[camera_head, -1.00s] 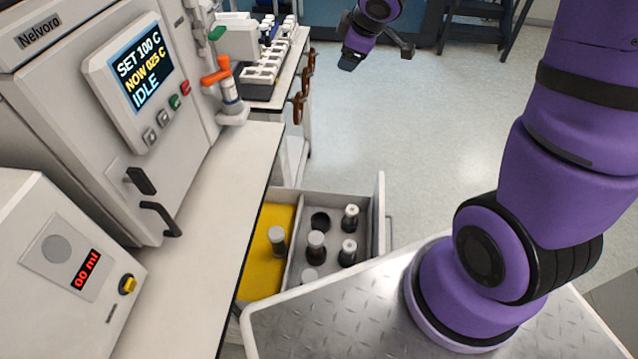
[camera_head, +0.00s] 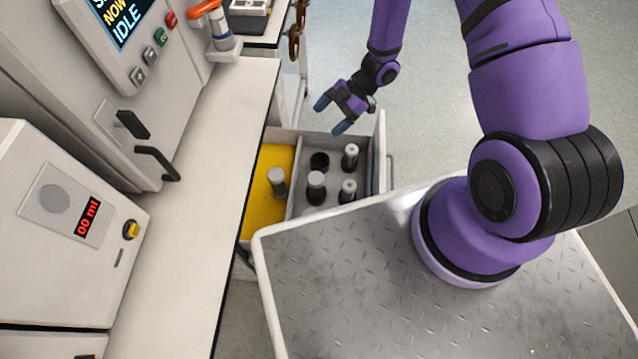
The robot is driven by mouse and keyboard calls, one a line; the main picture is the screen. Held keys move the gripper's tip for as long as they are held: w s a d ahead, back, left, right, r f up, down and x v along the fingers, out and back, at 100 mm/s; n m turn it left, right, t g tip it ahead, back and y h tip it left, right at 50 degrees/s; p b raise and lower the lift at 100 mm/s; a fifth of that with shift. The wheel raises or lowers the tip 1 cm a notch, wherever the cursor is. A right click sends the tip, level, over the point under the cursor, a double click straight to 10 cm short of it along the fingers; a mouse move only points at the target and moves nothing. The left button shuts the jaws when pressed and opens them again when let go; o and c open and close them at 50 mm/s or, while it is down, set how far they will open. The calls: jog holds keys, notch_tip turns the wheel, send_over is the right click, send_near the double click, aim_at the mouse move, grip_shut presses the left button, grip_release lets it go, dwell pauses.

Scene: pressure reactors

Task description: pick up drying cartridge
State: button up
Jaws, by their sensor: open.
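An open drawer (camera_head: 381,150) holds several small upright cylinders, and I cannot tell which one is the drying cartridge. A grey-capped cylinder (camera_head: 277,181) stands in the yellow-floored left compartment. In the grey right compartment are a dark cylinder with a grey top (camera_head: 316,187), a dark one with a light cap at the back right (camera_head: 350,157), and a similar one at the front right (camera_head: 348,190). My gripper (camera_head: 331,115) is open and empty, with its blue fingertips apart. It appears above the drawer's back edge, clear of the cylinders.
A dark round hole (camera_head: 320,162) in the right compartment looks empty. The white bench (camera_head: 190,220) with the reactor cabinet (camera_head: 150,95) and a dosing box (camera_head: 70,220) runs along the left. My metal deck borders the drawer's front. Open floor (camera_head: 440,110) lies to the right.

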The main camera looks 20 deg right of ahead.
jog(key=s+f+n+g+y, duration=0.1)
jog(key=s+f+g+y, duration=0.2)
jog(key=s, duration=0.4)
jog(key=h, duration=0.1)
send_near(318, 177)
jog(key=x, duration=0.3)
jog(key=shift+s+a+f, duration=0.15)
jog(key=shift+a+f, duration=0.15)
jog(key=shift+f, duration=0.05)
jog(key=shift+x, duration=3.5)
jog(key=shift+r, duration=0.1)
jog(key=c, duration=1.4)
jog(key=shift+r, duration=0.1)
